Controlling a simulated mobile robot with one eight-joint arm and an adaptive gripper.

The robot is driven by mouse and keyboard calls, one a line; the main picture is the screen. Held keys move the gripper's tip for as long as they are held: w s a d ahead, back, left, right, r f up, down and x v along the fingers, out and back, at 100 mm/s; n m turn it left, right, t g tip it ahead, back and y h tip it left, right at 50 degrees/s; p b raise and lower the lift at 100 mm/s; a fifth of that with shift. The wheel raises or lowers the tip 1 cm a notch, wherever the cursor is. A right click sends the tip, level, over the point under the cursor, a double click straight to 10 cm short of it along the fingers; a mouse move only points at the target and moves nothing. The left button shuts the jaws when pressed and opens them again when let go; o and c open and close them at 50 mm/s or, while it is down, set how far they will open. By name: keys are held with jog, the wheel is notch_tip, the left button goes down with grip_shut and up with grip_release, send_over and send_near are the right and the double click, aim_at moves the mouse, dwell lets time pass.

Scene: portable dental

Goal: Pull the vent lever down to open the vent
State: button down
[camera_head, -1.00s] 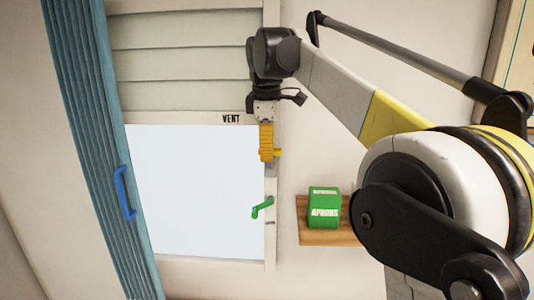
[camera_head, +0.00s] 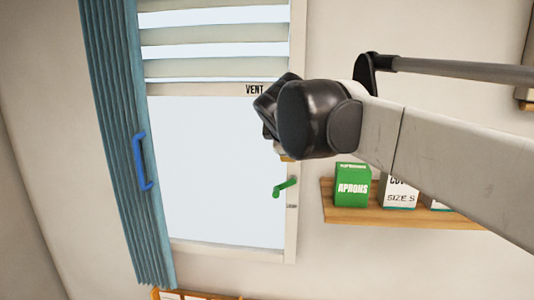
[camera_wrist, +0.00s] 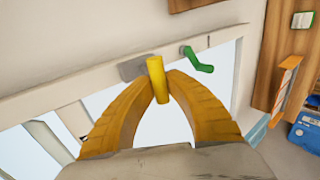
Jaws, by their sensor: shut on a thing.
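The vent (camera_head: 200,52) is the slatted top part of the window in the head view, and bright gaps show between its slats. The yellow vent lever (camera_wrist: 157,72) stands out from a grey plate on the window frame in the wrist view. My gripper (camera_wrist: 158,88) has its two yellow fingers closed around the lever, one on each side. In the head view my dark wrist hides the lever and most of the fingers, right of the VENT label (camera_head: 255,89).
A green window handle (camera_head: 285,186) is just below my wrist. A teal folding curtain (camera_head: 118,130) with a blue handle (camera_head: 140,162) hangs at left. A wooden shelf (camera_head: 345,216) at right holds a green APRONS box (camera_head: 352,186) and other boxes.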

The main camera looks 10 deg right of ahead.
jog(key=shift+f+t+b, duration=0.55)
jog(key=shift+f+t, duration=0.25)
jog(key=shift+f, duration=0.05)
jog(key=shift+w+d+f+b, duration=0.15)
jog(key=shift+f+b, duration=0.15)
jog(key=shift+f, duration=0.3)
jog(key=shift+w+a+f+b, duration=0.1)
jog(key=shift+f+b, duration=0.15)
jog(key=shift+f, duration=0.35)
jog(key=shift+s+f, duration=0.1)
jog(key=shift+s, duration=0.05)
jog(key=c, duration=1.4)
grip_release()
jog(key=shift+o, duration=0.2)
jog(key=shift+w+d, duration=0.1)
jog(key=shift+w, duration=0.1)
